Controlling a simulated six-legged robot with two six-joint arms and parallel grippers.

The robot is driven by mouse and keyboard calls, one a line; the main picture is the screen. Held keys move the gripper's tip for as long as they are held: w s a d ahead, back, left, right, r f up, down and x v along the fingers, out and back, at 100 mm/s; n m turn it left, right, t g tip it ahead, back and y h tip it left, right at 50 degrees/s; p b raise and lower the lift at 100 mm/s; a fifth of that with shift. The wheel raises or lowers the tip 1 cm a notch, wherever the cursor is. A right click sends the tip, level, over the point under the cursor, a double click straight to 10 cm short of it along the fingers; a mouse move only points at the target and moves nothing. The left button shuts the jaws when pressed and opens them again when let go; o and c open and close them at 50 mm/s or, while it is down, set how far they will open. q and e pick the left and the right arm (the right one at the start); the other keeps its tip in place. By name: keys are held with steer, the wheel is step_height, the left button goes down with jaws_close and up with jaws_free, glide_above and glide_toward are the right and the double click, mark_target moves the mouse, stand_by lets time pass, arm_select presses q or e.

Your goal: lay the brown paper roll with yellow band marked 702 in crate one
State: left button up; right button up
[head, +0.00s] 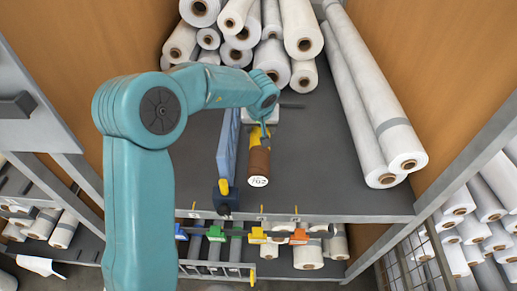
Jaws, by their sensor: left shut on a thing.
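The brown paper roll (259,164) has a yellow band near its far end and a white round end marked 702. It is over the dark grey shelf (320,150), its marked end facing me. My left gripper (265,132) reaches over from the left and is shut on the roll at the yellow band. I cannot tell whether the roll touches the shelf. My right gripper is not in view. I cannot make out a crate marked one.
A long blue tool (226,150) lies close left of the roll. White rolls (285,30) are stacked at the back, and long white rolls (365,90) lie along the right. Coloured clips (257,235) line a rail below the front edge. The shelf is bare right of the roll.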

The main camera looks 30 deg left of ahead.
arm_select(q)
step_height(320, 180, down, 5)
steer(key=shift+s+d+f+b, duration=0.1)
steer(key=shift+s+b, duration=0.05)
steer(key=shift+b, duration=0.15)
steer(key=shift+f, duration=0.2)
step_height(320, 180, down, 4)
steer(key=shift+f+b, duration=0.15)
steer(key=shift+b, duration=0.35)
steer(key=o, duration=1.2)
steer(key=shift+f, duration=0.15)
steer(key=shift+o, duration=1)
